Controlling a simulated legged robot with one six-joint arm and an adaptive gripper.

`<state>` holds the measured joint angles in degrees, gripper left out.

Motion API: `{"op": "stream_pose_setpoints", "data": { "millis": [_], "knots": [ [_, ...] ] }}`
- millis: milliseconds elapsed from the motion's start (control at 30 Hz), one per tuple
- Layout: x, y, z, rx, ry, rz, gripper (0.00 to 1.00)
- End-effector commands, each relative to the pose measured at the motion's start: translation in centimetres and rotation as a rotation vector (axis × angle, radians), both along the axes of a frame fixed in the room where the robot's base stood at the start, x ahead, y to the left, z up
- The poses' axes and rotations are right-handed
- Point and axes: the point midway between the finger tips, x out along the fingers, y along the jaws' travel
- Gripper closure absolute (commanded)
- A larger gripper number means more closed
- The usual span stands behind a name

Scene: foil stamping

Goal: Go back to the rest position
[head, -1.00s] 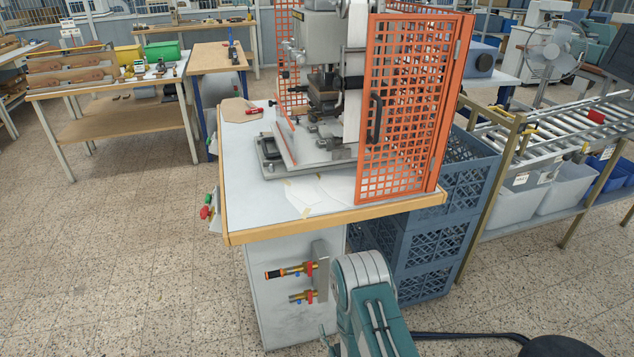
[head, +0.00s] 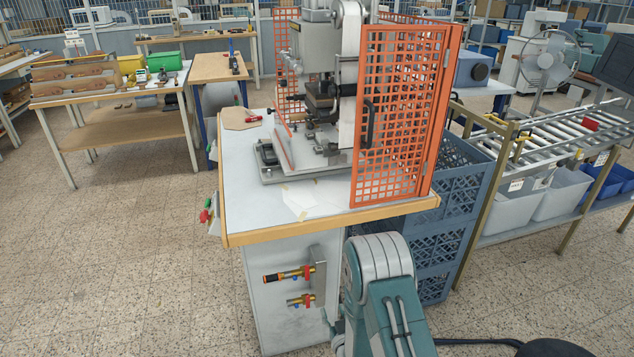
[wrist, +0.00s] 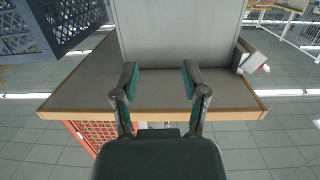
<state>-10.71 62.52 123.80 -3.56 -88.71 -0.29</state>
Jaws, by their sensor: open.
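My gripper (wrist: 160,82) shows in the wrist view, with its two fingers apart and nothing between them. Behind the fingers are the grey underside and wooden edge of a table (wrist: 75,104); the wrist picture looks upside down. In the head view my folded arm is low in the middle, in front of the press table (head: 270,219), and my gripper is out of sight there. The foil stamping press (head: 317,70) stands on that table behind an orange mesh guard (head: 400,120).
Blue crates (head: 455,200) are stacked right of the table. A roller conveyor (head: 560,135) with grey bins below is farther right. Valves with red handles (head: 305,274) jut from the table's front. A workbench (head: 110,95) stands back left. The tiled floor at left is clear.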

Motion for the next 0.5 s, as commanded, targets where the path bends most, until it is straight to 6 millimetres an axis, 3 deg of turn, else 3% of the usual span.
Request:
{"op": "stream_pose_setpoints", "data": {
  "millis": [233, 500],
  "knots": [
    [2.9, -1.0, 6.6, -0.036, 0.103, -0.034, 0.43],
    [3.1, -2.9, 14.0, -0.073, 0.245, -0.074, 0.43]
  ]
}}
